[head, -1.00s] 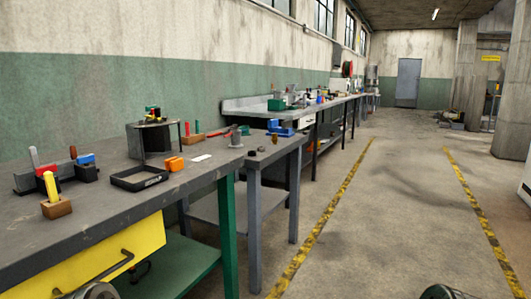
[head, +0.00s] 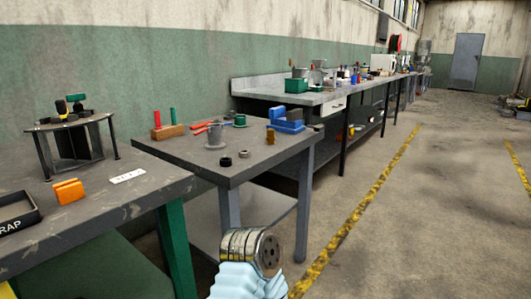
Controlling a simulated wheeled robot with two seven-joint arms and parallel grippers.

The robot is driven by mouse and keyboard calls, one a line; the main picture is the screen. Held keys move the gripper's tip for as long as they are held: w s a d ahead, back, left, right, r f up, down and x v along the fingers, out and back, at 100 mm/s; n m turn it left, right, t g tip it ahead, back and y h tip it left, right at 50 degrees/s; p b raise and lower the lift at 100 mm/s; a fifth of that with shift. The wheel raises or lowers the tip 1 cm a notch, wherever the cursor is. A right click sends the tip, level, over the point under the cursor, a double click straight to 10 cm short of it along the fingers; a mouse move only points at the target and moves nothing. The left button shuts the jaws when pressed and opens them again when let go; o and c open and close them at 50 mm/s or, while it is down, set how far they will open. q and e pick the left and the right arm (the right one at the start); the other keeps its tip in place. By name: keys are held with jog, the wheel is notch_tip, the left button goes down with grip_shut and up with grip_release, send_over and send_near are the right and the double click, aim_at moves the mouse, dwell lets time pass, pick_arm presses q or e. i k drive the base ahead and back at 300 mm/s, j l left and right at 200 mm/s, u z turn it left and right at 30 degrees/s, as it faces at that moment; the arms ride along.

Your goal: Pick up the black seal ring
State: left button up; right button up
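A small black ring (head: 225,162) lies flat near the front edge of the middle grey table (head: 200,165) in the head view. It looks like the black seal ring, though it is small in the picture. A second small dark piece (head: 244,154) lies close to its right, apart from it. Part of one of my arms, a metal joint with a pale blue section, shows at the bottom centre, in front of the table and below its top. No gripper fingers show in the view, and nothing touches the ring.
A grey flanged part (head: 215,138) stands behind the ring. A brass piece (head: 270,136) and a blue vise (head: 289,122) are to the right. A wooden block with red and green handles (head: 168,131) is behind. A nearer workbench (head: 110,195) holds an orange block (head: 68,191). Open floor lies right.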

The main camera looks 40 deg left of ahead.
aim_at(225, 162)
jog(key=i+u, duration=0.3)
jog(key=i, duration=0.15)
jog(key=i+l+u, duration=0.25)
jog(key=i, duration=0.2)
jog(key=i+l+u, duration=0.1)
jog(key=u, duration=0.35)
jog(key=i+l+u, duration=0.25)
jog(key=u, duration=0.25)
jog(key=i+l+u, duration=0.15)
jog(key=u, duration=0.3)
jog(key=i+l+u, duration=0.1)
jog(key=l+u, duration=0.4)
jog(key=j, duration=0.15)
